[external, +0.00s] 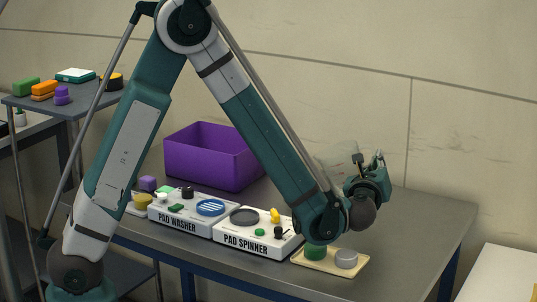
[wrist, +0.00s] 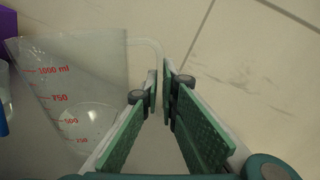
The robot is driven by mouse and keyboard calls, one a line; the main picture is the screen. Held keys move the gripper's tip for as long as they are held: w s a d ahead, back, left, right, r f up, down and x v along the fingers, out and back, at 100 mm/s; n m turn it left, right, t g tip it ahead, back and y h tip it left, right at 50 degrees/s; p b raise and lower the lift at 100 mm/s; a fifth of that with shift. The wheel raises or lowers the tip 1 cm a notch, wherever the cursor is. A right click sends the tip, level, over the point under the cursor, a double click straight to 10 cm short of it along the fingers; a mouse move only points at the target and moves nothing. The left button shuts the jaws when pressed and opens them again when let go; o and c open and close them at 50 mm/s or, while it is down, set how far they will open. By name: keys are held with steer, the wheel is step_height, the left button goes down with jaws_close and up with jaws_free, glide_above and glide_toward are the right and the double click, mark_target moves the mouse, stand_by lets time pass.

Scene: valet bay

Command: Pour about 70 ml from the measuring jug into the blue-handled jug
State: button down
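The measuring jug (wrist: 95,75) is clear, with red marks up to 1000 ml, and fills the left of the wrist view. It also shows faintly in the external view (external: 336,158), behind my forearm. Its pale handle runs between the fingertips of my gripper (wrist: 160,95), which are close together on it. In the external view my gripper (external: 372,168) is just right of the jug, above the table. A pale oval low in the jug may be liquid or its base. A blue piece (wrist: 2,105) at the left edge may belong to the blue-handled jug, otherwise out of sight.
A purple bin (external: 205,160) stands at the back of the grey table (external: 425,215). The pad washer (external: 180,218) and pad spinner (external: 250,238) line the front. A cream tray (external: 325,264) holds a green and a grey piece. The table's right end is clear.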

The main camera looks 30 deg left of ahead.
steer(key=shift+w+d+f+m+b, duration=0.1)
steer(key=shift+d+f+m, duration=0.3)
steer(key=shift+f+m, duration=0.4)
steer(key=shift+w+d+f+m+b, duration=0.15)
steer(key=shift+d+f+m, duration=0.3)
steer(key=shift+f+m, duration=0.35)
steer(key=shift+w+d+f+m+b, duration=0.1)
steer(key=shift+d+f+m, duration=0.3)
steer(key=shift+f+m, duration=0.35)
steer(key=shift+f, duration=0.1)
